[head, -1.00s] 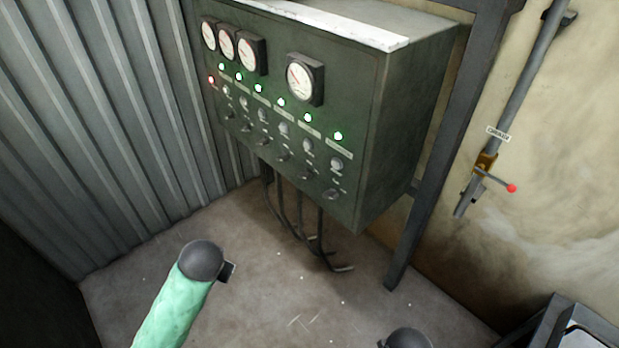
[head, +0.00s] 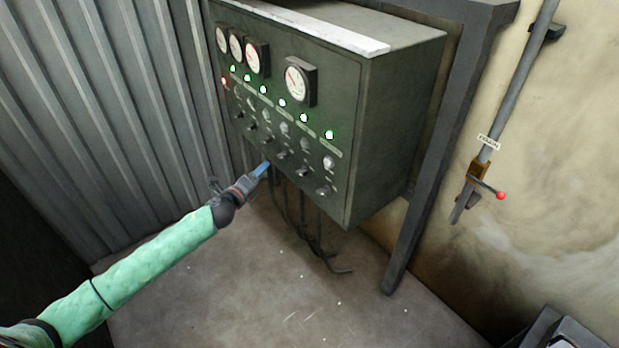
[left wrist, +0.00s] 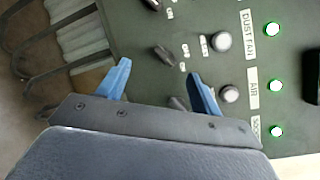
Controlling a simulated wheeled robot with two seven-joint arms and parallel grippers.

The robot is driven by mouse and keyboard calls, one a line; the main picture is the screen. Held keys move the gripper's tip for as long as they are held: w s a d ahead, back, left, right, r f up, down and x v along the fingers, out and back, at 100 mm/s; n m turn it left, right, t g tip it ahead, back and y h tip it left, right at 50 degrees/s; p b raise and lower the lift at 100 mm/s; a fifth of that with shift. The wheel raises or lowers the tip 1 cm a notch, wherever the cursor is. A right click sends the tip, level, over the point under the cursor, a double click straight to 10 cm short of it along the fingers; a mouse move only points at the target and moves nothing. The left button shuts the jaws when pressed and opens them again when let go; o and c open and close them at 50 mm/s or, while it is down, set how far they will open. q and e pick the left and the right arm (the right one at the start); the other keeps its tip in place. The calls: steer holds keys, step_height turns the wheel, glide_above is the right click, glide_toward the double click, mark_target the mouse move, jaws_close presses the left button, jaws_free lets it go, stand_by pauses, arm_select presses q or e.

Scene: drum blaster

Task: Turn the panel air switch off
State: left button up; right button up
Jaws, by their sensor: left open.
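The green control panel (head: 400,120) carries gauges, lit green lamps and a lower row of small switches. My left gripper (head: 264,168) is just below and in front of that row. In the left wrist view, its blue fingers (left wrist: 160,68) are spread and hold nothing. The AIR label (left wrist: 252,90) shows there, with its lamp (left wrist: 275,86) lit green. The dark air switch (left wrist: 178,103) sits between the fingers, nearer the right one, partly hidden by the gripper body. The dust fan switch (left wrist: 163,55) is just beyond the fingertips. I cannot tell whether any finger touches a switch.
Black cables (head: 300,225) hang below the panel. A dark support post (head: 432,150) stands at its right. A pipe with a red-tipped lever (head: 500,195) runs down the right wall. Corrugated metal (head: 110,110) covers the left wall. The floor in front is clear.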

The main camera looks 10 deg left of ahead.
mark_target(298, 173)
arm_select(q)
steer(key=s+d+m+g+h, duration=0.3)
steer(key=d+m+h, duration=0.45)
steer(key=m, duration=0.35)
steer(key=shift+y, duration=0.35)
steer(key=p+x, duration=0.1)
steer(key=x, duration=0.2)
steer(key=p+x, duration=0.1)
steer(key=x, duration=0.2)
steer(key=shift+w+r+p, duration=0.2)
steer(key=shift+r+p, duration=0.05)
steer(key=shift+p, duration=0.1)
steer(key=shift+w+d+f, duration=0.1)
steer(key=shift+w+d, duration=0.3)
arm_select(e)
step_height(298, 173, down, 12)
steer(key=s+d, duration=0.1)
steer(key=shift+s+d+t, duration=0.3)
steer(key=shift+d, duration=0.05)
arm_select(q)
steer(key=c, duration=1)
